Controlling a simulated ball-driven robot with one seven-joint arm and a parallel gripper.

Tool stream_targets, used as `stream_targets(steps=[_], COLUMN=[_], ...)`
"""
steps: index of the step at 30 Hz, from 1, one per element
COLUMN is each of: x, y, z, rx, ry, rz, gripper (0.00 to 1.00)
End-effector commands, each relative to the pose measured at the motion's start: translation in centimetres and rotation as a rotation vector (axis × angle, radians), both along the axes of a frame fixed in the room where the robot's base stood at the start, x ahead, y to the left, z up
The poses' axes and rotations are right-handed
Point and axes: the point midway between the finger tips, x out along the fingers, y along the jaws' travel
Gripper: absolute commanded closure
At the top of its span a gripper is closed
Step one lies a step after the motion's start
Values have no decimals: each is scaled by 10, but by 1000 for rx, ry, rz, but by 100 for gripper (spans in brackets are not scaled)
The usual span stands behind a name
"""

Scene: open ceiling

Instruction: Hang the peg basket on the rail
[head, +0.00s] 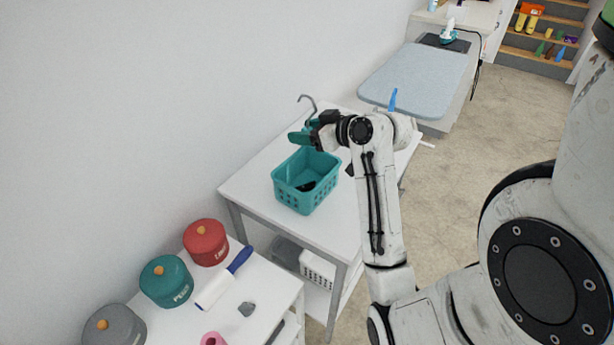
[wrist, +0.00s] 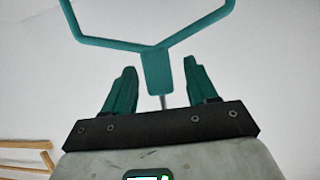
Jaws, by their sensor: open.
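The teal peg basket (head: 291,190) stands upright on a white table, with something dark inside. A grey hook (head: 304,98) rises above it by the wall. In the wrist view, the basket's teal forked handle (wrist: 157,70) has its stem between my fingertips, with a thin grey rod below the stem. My gripper (head: 304,135), also in the wrist view (wrist: 159,68), is open, with a visible gap on each side of the stem. I cannot make out the rail for certain in either view.
Wooden bars (wrist: 25,150) show at the wrist view's lower left. The white table (head: 262,188) has free room around the basket. Behind stands an ironing board (head: 415,75). A nearer table holds red (head: 206,245), teal (head: 166,284) and grey (head: 115,328) canisters and a lint roller (head: 216,290).

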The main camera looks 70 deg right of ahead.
Motion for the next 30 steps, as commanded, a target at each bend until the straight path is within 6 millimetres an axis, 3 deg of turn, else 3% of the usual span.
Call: stream_targets(steps=[7, 24, 30], x=[1, 1, 1], y=[0, 0, 0], z=[0, 0, 0], rx=[0, 0, 0], ry=[0, 0, -1], rz=[0, 0, 0], gripper=[44, 99, 100])
